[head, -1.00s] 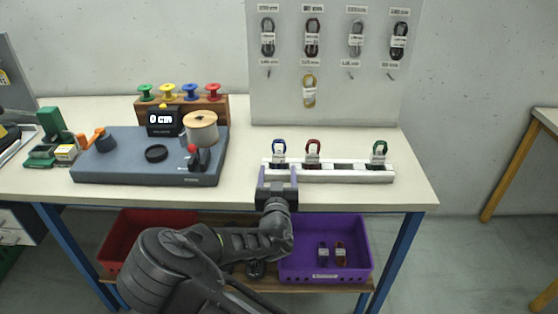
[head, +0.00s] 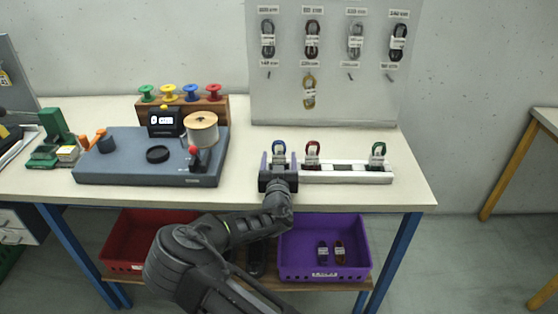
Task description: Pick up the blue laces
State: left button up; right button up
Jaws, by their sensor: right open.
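The blue laces (head: 279,148) are a small bundle with a white label, standing upright at the left end of the white rack (head: 345,177) on the table. My right gripper (head: 278,160) is open, with one finger on each side of the blue laces. Its palm hides the lower front of the bundle and the rack's left end. I cannot tell whether the fingers touch the laces. My left gripper is not in view.
Red laces (head: 312,153) stand close to the right of the gripper, and green laces (head: 377,154) at the rack's right end. A grey measuring machine (head: 130,172) is to the left. A display board (head: 335,106) stands behind. A purple crate (head: 325,271) is below.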

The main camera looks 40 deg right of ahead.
jog(key=shift+c, duration=0.2)
dwell(0.4)
jog(key=c, duration=1.4)
